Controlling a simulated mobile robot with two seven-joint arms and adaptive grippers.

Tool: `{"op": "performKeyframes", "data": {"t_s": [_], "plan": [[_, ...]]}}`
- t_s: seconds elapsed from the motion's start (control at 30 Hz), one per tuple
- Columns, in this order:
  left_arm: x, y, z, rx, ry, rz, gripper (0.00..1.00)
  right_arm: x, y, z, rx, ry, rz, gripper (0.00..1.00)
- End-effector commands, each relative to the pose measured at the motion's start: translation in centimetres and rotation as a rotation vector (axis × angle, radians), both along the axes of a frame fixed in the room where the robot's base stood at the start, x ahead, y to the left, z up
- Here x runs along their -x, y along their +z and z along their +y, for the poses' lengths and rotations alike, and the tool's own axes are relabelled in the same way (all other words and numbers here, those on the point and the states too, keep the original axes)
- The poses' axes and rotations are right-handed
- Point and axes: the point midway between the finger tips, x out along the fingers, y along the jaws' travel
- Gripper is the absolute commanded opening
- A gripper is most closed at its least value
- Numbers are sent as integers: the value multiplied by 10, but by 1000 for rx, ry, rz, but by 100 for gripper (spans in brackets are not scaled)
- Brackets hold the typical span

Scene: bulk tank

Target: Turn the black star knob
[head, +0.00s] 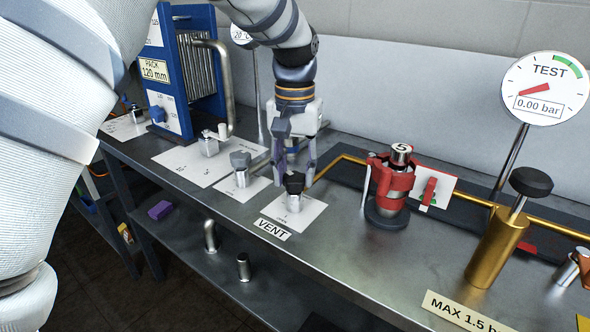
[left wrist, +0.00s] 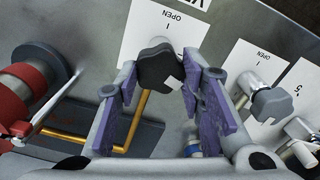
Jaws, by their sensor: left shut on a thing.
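The black star knob (head: 295,183) sits on a short silver valve body on a white card behind the VENT label on the bench. In the left wrist view the knob (left wrist: 158,64) is dark and lobed with a white mark on one edge, near the card's "OPEN" print. My left gripper (head: 295,174) reaches down from above and is shut on this knob. Its purple-padded fingers (left wrist: 160,88) stand on either side of the knob in the left wrist view. The exact contact is partly hidden in the head view. My right gripper is not in view.
A grey knob (head: 240,160) stands on a card just left. A red-clamped silver cylinder (head: 390,190) stands right, then a brass cylinder with a black knob (head: 531,181). The TEST gauge (head: 547,88) reads 0.00 bar. Bare bench lies in front of the clamped cylinder.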

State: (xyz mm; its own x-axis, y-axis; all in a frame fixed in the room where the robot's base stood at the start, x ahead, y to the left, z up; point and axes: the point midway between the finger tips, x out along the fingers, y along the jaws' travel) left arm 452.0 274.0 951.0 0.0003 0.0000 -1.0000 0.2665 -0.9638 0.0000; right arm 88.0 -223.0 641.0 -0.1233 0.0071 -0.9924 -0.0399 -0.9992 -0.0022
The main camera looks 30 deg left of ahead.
Motion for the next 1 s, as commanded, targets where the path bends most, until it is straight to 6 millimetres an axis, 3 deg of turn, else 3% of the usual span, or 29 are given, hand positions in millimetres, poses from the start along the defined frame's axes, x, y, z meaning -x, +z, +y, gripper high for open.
{"op": "performKeyframes", "data": {"t_s": [1.0], "plan": [[1,0,1,-1,955,0,8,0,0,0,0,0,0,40]]}}
